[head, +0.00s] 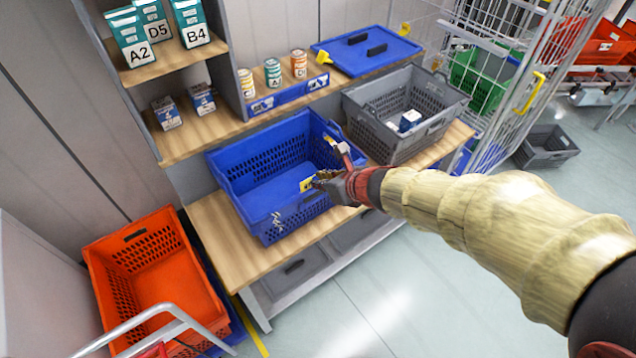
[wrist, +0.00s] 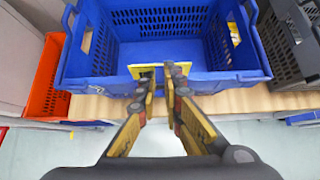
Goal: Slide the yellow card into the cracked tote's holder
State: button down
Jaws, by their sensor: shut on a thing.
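The blue tote (head: 262,190) stands on the wooden bench, with a pale crack-like mark (head: 277,222) low on its near wall. My gripper (head: 328,181) is at that near wall, right of the mark. It is shut on the yellow card (head: 307,185), whose edge shows left of the fingers. In the wrist view the card (wrist: 143,72) shows at the fingertips (wrist: 157,86), in front of the blue tote's wall (wrist: 95,92). The fingers hide part of the card and the wall behind it. I cannot make out the holder or whether the card touches it.
A grey tote (head: 385,140) holding small boxes stands close on the right. An orange tote (head: 160,265) is lower left. A wire cage (head: 490,80) is at the right. The blue tote's inside looks empty.

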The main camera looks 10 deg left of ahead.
jog(key=shift+f+b, duration=1.3)
jog(key=shift+f, duration=0.2)
jog(key=shift+f+b, duration=2)
jog(key=shift+b, duration=0.1)
jog(key=c, duration=2)
grip_release()
jog(key=shift+o, duration=0.8)
jog(key=shift+r, duration=0.1)
